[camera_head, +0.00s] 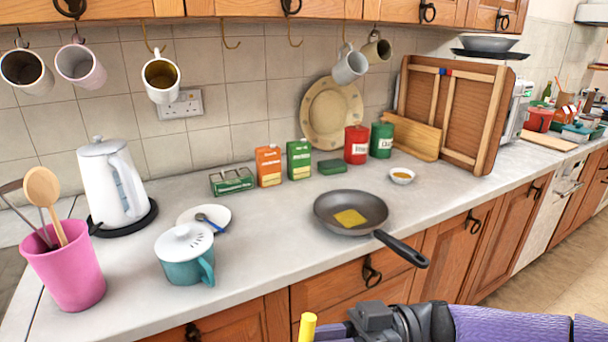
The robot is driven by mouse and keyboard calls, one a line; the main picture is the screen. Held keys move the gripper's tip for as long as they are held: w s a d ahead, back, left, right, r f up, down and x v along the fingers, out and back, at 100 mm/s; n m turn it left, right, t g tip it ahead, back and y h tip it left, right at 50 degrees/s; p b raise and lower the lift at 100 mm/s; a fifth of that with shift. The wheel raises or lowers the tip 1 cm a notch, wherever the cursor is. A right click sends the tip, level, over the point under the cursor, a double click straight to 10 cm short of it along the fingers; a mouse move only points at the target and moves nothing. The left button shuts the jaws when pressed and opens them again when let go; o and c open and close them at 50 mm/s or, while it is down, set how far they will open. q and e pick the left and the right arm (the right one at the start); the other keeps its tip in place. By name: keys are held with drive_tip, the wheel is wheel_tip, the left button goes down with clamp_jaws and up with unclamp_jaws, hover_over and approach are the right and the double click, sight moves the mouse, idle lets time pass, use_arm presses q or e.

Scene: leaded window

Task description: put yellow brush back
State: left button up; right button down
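A yellow rod-shaped end (307,327), which looks like the yellow brush's handle, stands upright at the bottom edge of the head view. The rest of it is cut off below the frame, so its bristles are hidden. My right gripper (325,334) comes in from the right at the bottom edge, in front of the counter. Its fingertips reach the yellow handle and appear shut on it, though they are partly cut off. My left gripper is not in view.
A pan (342,202) with a yellow square sits on the counter, its handle jutting over the front edge. A teal lidded pot (181,270), a white kettle (108,185) and a pink utensil holder (72,280) stand left. Mugs hang above. The counter's front middle is clear.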

drive_tip(key=shift+s+d+r+m+t+h, duration=0.25)
drive_tip(key=shift+s+d+r+m+t, duration=0.2)
drive_tip(key=shift+m+t, duration=1.35)
drive_tip(key=shift+s+d+r+m+t+h, duration=0.2)
drive_tip(key=shift+s+d+r+m+t, duration=0.45)
drive_tip(key=shift+t, duration=1.95)
drive_tip(key=shift+s+d+r+m+t+h, duration=0.15)
drive_tip(key=shift+d+r+m+t+h, duration=0.15)
drive_tip(key=shift+m+t, duration=1.6)
drive_tip(key=shift+n+t, duration=0.3)
drive_tip(key=shift+n, duration=0.05)
drive_tip(key=shift+r, duration=0.1)
